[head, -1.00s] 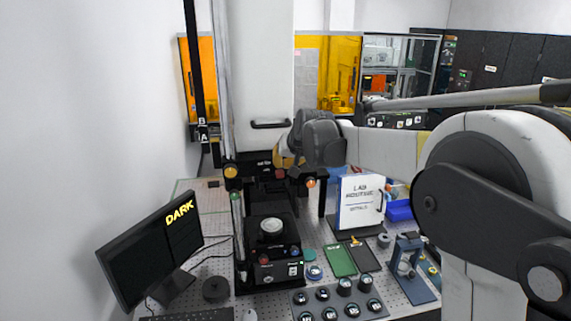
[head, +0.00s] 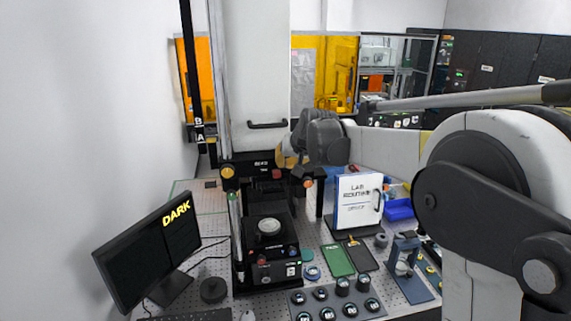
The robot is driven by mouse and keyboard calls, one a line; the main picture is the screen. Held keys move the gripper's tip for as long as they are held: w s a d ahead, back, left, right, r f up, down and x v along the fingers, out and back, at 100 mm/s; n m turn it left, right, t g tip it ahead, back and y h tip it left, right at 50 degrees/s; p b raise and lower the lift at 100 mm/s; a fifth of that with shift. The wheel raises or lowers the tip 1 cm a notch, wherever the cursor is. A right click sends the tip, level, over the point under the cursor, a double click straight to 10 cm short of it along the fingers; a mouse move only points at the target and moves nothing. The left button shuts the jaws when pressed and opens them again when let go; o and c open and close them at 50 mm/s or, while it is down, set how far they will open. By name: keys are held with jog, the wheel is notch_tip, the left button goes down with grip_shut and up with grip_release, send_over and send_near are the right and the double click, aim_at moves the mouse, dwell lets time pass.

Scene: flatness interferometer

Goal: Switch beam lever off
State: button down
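The interferometer (head: 262,240) is a black instrument on the perforated bench, with a round silver piece (head: 268,226) on its stage. Its upper black section carries a yellow knob (head: 228,171), a red knob (head: 277,174) and an orange knob (head: 308,182). I cannot tell which of these belongs to the beam lever. The monitor (head: 148,250) at the left shows "DARK" in yellow. My gripper (head: 286,160) is by the upper section, close to the red and orange knobs. My dark wrist hides most of it, so contact and finger opening cannot be made out.
A white "LAB ROUTINE" board (head: 359,202) stands right of the instrument. Green (head: 338,260) and black pads, a blue stand (head: 408,268) and a tray of round pieces (head: 330,314) occupy the bench front. A tall white column (head: 256,70) rises behind the instrument.

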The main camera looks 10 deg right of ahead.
jog(key=w+a+r+v, duration=0.1)
jog(key=r+v, duration=0.1)
jog(key=v, duration=1)
jog(key=shift+a+r, duration=0.15)
jog(key=shift+a, duration=0.2)
jog(key=shift+w, duration=0.15)
jog(key=s+d+f+b, duration=0.1)
jog(key=s+f+b, duration=1)
jog(key=f, duration=0.6)
jog(key=s+d+f+g+h+b, duration=0.1)
jog(key=s+f+b, duration=1)
jog(key=f, duration=0.7)
jog(key=s+d+f+n+g+b, duration=0.1)
jog(key=s+f+b, duration=1)
jog(key=f, duration=0.6)
jog(key=shift+s+d+f+h+b, duration=0.25)
jog(key=shift+s+h+b, duration=0.15)
jog(key=shift+s, duration=0.55)
